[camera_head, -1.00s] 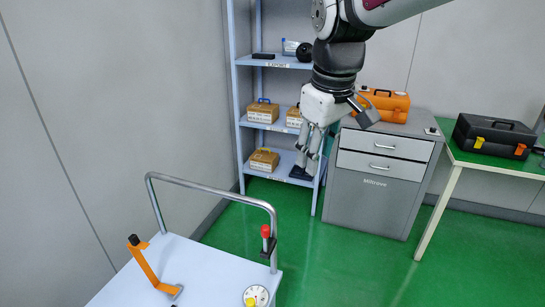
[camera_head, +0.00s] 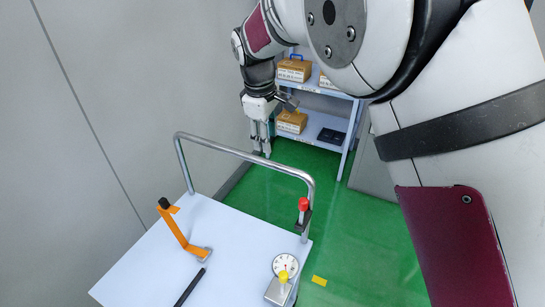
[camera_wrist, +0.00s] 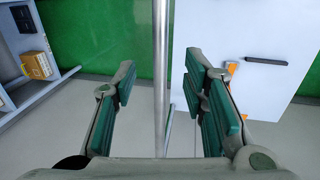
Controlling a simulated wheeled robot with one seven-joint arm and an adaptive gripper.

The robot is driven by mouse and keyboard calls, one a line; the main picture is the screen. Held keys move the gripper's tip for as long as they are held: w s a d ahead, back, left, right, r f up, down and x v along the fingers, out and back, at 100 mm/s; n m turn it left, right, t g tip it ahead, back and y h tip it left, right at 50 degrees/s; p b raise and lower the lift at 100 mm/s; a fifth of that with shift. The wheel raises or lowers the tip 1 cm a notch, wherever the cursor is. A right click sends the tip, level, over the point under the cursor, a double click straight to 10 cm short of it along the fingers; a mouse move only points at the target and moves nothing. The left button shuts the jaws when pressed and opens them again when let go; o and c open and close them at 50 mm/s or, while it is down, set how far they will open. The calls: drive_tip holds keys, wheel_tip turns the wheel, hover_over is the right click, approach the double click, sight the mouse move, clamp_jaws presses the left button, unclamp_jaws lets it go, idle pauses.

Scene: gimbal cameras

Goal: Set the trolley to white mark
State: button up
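The trolley (camera_head: 232,228) has a pale flat top and a grey tubular handle (camera_head: 236,150) at its far end. My gripper (camera_head: 262,150) is just beyond the handle's top bar in the head view, pointing down. In the wrist view the gripper (camera_wrist: 160,85) is open, with green-padded fingers. The handle bar (camera_wrist: 161,70) runs between the fingers, with gaps on both sides. I cannot tell whether the bar lies at fingertip depth. The trolley top (camera_wrist: 230,40) shows at the right there. No white mark is visible.
On the trolley are an orange bracket (camera_head: 182,235), a dial gauge (camera_head: 286,264) and a black rod (camera_head: 190,287). A red knob (camera_head: 303,204) is on the handle post. A yellow patch (camera_head: 319,281) lies on the green floor. Shelves (camera_head: 325,125) stand behind; a wall is at left.

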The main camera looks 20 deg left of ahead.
sight(271, 161)
drive_tip(key=f, duration=0.3)
drive_tip(key=w+f, duration=0.1)
drive_tip(key=f, duration=0.5)
drive_tip(key=shift+w+d+f, duration=0.15)
drive_tip(key=shift+w+f, duration=0.1)
drive_tip(key=shift+w, duration=0.15)
drive_tip(key=shift+p, duration=0.3)
clamp_jaws()
